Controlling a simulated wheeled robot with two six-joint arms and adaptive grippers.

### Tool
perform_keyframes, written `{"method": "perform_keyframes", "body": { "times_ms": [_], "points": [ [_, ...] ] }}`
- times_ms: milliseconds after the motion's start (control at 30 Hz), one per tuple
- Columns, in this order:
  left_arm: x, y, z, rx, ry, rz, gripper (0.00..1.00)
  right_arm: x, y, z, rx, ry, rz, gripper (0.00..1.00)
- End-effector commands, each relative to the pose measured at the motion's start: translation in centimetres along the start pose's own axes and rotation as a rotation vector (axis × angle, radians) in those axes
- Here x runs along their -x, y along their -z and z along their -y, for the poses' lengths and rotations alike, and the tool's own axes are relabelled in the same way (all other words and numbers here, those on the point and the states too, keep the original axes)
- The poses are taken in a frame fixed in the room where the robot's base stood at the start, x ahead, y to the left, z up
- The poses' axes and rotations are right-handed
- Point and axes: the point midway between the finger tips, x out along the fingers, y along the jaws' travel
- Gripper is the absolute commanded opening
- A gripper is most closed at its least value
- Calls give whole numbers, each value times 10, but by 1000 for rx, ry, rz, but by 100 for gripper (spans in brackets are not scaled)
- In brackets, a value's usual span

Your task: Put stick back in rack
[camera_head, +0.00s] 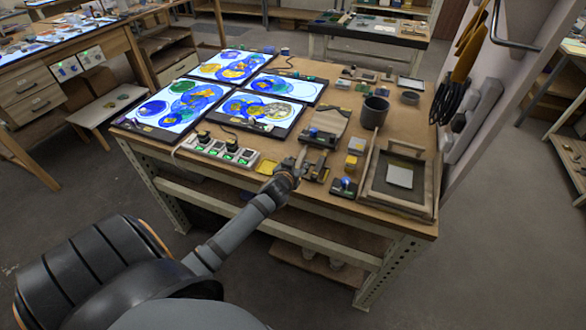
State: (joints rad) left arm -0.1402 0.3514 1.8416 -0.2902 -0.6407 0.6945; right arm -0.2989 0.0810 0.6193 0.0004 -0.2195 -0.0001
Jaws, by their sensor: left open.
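My left gripper (299,160) is over the front edge of the wooden workbench (335,95), among small tools, with its fingers pointing away from me. It is open. It is small in the picture, and I see nothing held between its fingers. A small dark stand (320,138) lies just beyond and to the right of it. I cannot tell whether this is the rack. I cannot make out a stick for certain among the small items around the gripper. My right gripper is not in view.
Lit panels with blue and yellow glass discs (230,66) cover the bench's left half. A power strip (222,151) lies left of the gripper. A dark cup (374,112) and a framed tray (376,202) stand to the right. Tools (455,85) hang on the wall panel.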

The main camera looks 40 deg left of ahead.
Motion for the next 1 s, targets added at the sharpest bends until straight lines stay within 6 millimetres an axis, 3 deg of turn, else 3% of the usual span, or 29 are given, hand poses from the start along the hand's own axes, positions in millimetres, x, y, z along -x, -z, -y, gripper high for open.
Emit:
{"method": "perform_keyframes", "body": {
  "times_ms": [200, 333, 500, 867, 1000],
  "points": [
    [55, -1, 0, -3, -2, 1, 46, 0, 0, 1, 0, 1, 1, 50],
    [77, -1, 0, -3, -1, 0, 46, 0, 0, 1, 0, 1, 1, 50],
    [89, 0, 0, -1, 0, 0, 46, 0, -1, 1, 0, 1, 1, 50],
    [90, -2, 0, -1, 3, 7, 46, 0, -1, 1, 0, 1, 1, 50],
    [110, -33, 0, -43, 42, 152, 46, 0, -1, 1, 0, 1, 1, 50]
  ]
}}
